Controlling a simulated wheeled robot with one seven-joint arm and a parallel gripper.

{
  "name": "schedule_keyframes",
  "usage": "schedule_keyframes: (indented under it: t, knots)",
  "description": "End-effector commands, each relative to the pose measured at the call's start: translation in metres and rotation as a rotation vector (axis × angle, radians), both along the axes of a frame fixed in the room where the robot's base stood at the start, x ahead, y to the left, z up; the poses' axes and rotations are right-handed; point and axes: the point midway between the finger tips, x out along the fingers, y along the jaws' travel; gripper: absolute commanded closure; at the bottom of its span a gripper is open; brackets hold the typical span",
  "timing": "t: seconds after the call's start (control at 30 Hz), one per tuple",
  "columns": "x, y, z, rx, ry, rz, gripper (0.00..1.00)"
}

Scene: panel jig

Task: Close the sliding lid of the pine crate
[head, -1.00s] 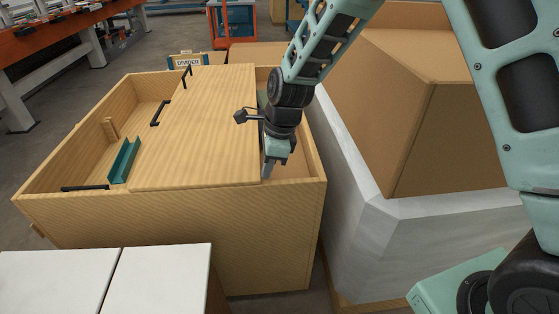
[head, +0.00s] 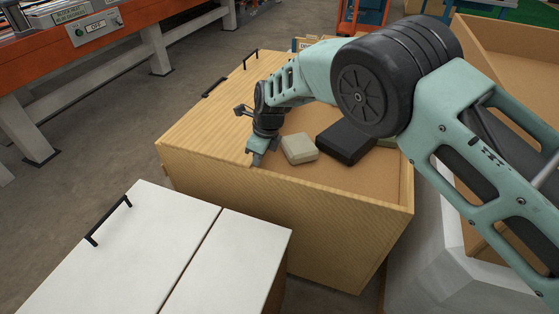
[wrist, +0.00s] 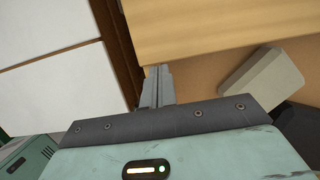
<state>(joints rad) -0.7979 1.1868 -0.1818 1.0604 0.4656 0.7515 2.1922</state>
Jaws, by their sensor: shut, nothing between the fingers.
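The pine crate (head: 290,215) stands in the middle of the head view. Its flat wooden sliding lid (head: 205,125) covers the left part, and the right part is open. The lid's near left corner appears to lie at the crate's left end; its far left edge is hard to judge. My gripper (head: 256,158) is shut and empty, pointing down at the lid's right edge near the front wall. In the wrist view, the closed fingers (wrist: 156,82) are beside the lid's edge (wrist: 200,25); whether they touch it, I cannot tell.
A beige block (head: 299,148) and a black case (head: 346,142) lie in the open right part. A white-topped cabinet (head: 150,250) with a black handle stands in front at the left. An orange bench (head: 100,40) is behind, with clear floor between.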

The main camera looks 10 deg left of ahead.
Motion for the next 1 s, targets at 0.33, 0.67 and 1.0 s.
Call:
schedule_keyframes:
  t: [0.33,0.67,1.0]
  knots:
    - [0.007,0.033,-0.001,0.001,0.000,0.000,1.00]
    - [0.008,0.039,0.001,0.006,-0.003,0.000,1.00]
    - [0.010,0.038,0.002,0.010,-0.006,-0.001,1.00]
